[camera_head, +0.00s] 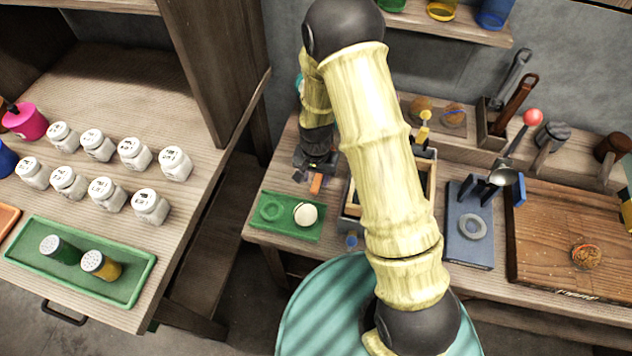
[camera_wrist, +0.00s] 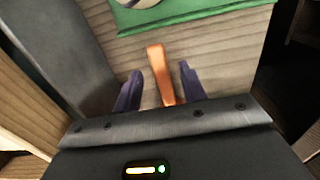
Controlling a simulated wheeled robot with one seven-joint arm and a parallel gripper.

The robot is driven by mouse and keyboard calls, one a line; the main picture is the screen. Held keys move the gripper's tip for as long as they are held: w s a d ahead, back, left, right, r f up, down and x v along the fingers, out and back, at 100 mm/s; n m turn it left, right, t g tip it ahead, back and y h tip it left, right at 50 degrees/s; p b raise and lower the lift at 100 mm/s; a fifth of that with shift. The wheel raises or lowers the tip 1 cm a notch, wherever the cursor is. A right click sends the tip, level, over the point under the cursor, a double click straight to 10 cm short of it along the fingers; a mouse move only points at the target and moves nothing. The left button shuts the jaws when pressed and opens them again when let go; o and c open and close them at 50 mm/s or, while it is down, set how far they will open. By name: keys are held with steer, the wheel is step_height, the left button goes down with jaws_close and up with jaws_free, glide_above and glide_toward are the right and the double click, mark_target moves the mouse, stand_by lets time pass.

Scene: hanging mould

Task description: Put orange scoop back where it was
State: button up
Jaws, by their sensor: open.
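The orange scoop (camera_wrist: 159,62) shows in the wrist view as a flat orange handle running between my two dark fingers. Its other end is hidden under my gripper body. In the head view a short orange piece of it (camera_head: 316,185) shows by the fingers, over the wooden table. My gripper (camera_wrist: 161,78) is open, with one finger on each side of the handle and visible gaps to both. In the head view my gripper (camera_head: 307,175) points down near the table's left end, behind the green tray. I cannot tell whether the scoop touches the table.
The green tray (camera_head: 262,228) with a white ball (camera_head: 305,215) lies just in front. A dark-framed box (camera_head: 351,223) stands close to the right, partly behind my arm. A blue board (camera_head: 480,252) and cutting board (camera_head: 540,260) lie farther right. A teal round surface (camera_head: 310,315) is in front.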

step_height(320, 180, up, 8)
steer(key=shift+r, duration=0.15)
stand_by(0.6)
steer(key=s+d+r+n+t, duration=0.2)
steer(key=s+d+r+n, duration=0.2)
steer(key=s+d+r, duration=0.6)
step_height(320, 180, up, 3)
steer(key=shift+s+d+f+t, duration=0.2)
steer(key=shift+s+t, duration=0.1)
steer(key=shift+s, duration=0.75)
